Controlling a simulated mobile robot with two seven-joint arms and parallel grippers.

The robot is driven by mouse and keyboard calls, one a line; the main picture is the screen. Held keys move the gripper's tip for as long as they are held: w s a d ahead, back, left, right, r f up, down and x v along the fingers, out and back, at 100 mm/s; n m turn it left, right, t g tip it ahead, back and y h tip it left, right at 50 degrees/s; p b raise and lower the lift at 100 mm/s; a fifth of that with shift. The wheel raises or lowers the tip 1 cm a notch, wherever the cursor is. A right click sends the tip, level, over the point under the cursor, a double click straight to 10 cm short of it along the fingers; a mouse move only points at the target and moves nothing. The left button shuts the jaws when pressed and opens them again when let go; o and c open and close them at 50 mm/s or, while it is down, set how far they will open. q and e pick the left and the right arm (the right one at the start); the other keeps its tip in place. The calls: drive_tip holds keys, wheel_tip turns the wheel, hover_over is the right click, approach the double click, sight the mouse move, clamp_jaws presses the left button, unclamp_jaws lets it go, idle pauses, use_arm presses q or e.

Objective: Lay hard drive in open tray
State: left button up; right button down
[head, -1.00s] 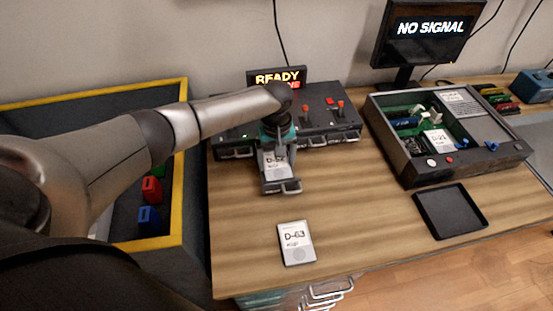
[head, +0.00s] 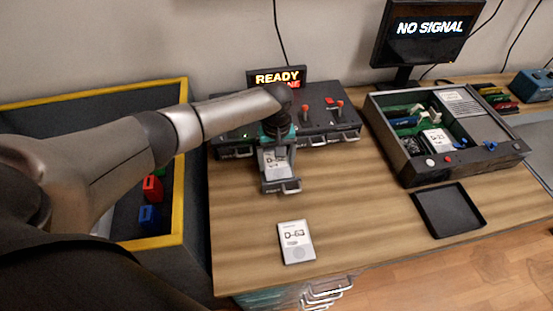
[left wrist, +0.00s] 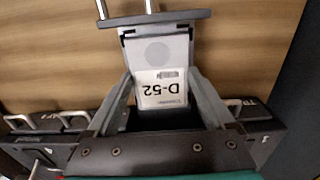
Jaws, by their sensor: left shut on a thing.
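The hard drive labelled D-52 (left wrist: 163,85) lies flat in or just over the open tray (head: 281,186), which sticks out of the front of the dark drive dock (head: 318,124). In the left wrist view the tray's front bar with its handle (left wrist: 165,18) is at the top. My left gripper (head: 272,157) reaches down over the tray and is shut on the drive, one finger on each side. The drive's rear end is hidden under the gripper. Whether the drive rests fully on the tray floor I cannot tell. My right gripper is not in view.
Another drive, D-63 (head: 296,243), lies on the wooden bench in front. An empty black tray (head: 449,211) and an open case (head: 407,164) are at the right. A yellow-rimmed bin (head: 183,200) stands at the left. A small sign (head: 277,77) reads READY.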

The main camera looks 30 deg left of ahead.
use_arm(q)
drive_tip(key=shift+f, duration=0.35)
idle(0.3)
drive_tip(key=o, duration=1.3)
wheel_tip(320, 180, up, 8)
drive_tip(key=p, duration=0.9)
drive_tip(key=shift+s+d, duration=0.1)
